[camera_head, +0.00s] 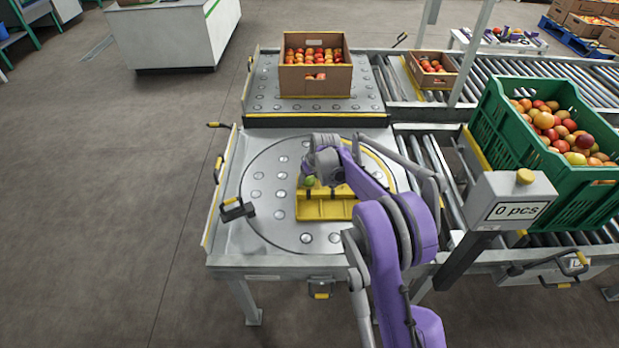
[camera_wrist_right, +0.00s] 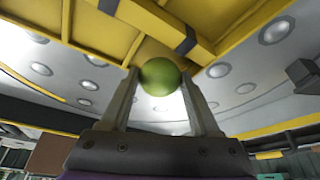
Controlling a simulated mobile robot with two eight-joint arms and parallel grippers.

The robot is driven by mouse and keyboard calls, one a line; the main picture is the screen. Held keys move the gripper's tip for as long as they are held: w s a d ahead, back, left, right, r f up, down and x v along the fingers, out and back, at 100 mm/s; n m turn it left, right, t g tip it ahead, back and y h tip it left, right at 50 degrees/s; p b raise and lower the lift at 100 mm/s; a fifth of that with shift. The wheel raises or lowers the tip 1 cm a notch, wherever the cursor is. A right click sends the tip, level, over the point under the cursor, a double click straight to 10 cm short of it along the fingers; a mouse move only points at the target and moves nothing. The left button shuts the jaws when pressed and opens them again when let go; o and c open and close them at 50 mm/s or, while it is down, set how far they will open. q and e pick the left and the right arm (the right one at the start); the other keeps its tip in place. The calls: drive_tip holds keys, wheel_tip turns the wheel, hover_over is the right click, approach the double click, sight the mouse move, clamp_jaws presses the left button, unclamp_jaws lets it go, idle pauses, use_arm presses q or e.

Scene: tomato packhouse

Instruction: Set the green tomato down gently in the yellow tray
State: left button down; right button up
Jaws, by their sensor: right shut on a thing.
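The green tomato (camera_head: 309,181) is between the fingertips of my right gripper (camera_head: 312,178), which is shut on it. In the wrist view the tomato (camera_wrist_right: 160,77) is held by the two grey fingers of the gripper (camera_wrist_right: 162,82). The yellow tray (camera_head: 325,209) rests on the round ball-studded plate; the tomato shows at its far left edge in the head view. The tray (camera_wrist_right: 109,31) fills the upper part of the wrist view, beside the tomato. I cannot tell whether the tomato touches it. My left gripper is not in view.
A green crate (camera_head: 548,165) of tomatoes stands at the right, behind a counter display (camera_head: 514,210) reading "0 pcs". A cardboard box (camera_head: 315,81) of tomatoes is at the back, with a smaller box (camera_head: 433,70) beside it.

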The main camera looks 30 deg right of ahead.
drive_tip(key=shift+f+b, duration=0.3)
drive_tip(key=shift+f, duration=0.3)
idle(0.4)
drive_tip(key=o, duration=1)
drive_tip(key=c, duration=0.3)
drive_tip(key=shift+c, duration=0.2)
drive_tip(key=shift+r+p, duration=2.25)
drive_tip(key=shift+r, duration=1.3)
